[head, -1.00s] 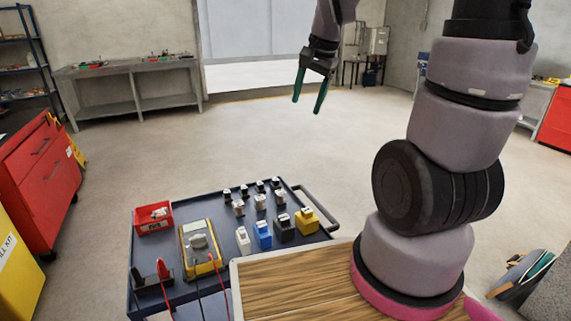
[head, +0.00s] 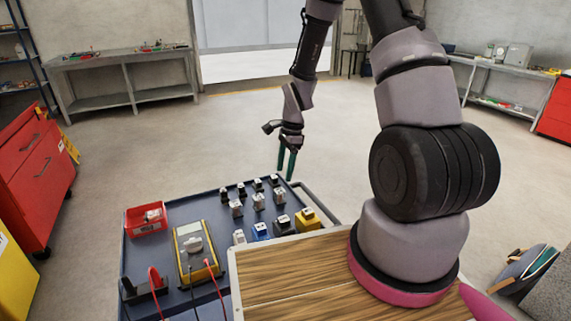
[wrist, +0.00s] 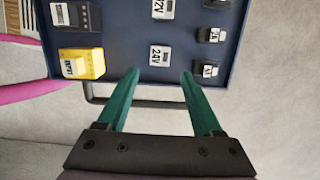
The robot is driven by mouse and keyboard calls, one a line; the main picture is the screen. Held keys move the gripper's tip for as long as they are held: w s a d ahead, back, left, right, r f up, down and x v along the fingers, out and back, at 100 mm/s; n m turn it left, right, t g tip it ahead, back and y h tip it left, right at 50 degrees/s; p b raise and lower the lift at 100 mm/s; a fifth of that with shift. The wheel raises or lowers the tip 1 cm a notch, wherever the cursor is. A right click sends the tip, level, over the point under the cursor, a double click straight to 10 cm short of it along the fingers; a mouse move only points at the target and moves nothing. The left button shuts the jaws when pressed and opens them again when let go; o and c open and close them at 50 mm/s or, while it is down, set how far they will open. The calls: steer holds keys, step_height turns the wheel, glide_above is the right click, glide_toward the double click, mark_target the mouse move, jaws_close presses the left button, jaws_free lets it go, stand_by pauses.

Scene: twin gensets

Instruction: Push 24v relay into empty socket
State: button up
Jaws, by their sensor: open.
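The 24V relay (wrist: 159,55) is a small white block with a "24V" label. In the wrist view it stands on the blue cart top between and just beyond my two fingertips, with no contact visible. In the head view it appears to be the right-hand block (head: 280,195) of the white row. My gripper (head: 287,172) is open and empty, its green fingers pointing down at the cart's far right edge. It also shows in the wrist view (wrist: 160,75). No empty socket can be made out in either view.
The blue cart (head: 160,250) also carries a yellow block (head: 307,218), a 12V block (wrist: 162,9), small black blocks (wrist: 211,68), a multimeter (head: 197,252) and a red bin (head: 146,219). A cart handle (wrist: 150,103) runs under my fingers. Open floor lies beyond.

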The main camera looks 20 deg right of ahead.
mark_target(281, 190)
steer(key=shift+s+a+f, duration=0.1)
steer(key=shift+a+f, duration=0.15)
steer(key=shift+f, duration=1.15)
steer(key=shift+a+f, duration=0.25)
steer(key=shift+f, duration=1.1)
steer(key=shift+s+a+f, duration=0.1)
steer(key=shift+a+f, duration=0.15)
steer(key=shift+f, duration=1.15)
jaws_close()
steer(key=shift+w+r, duration=0.1)
steer(key=shift+r, duration=0.1)
steer(key=shift+r, duration=3.85)
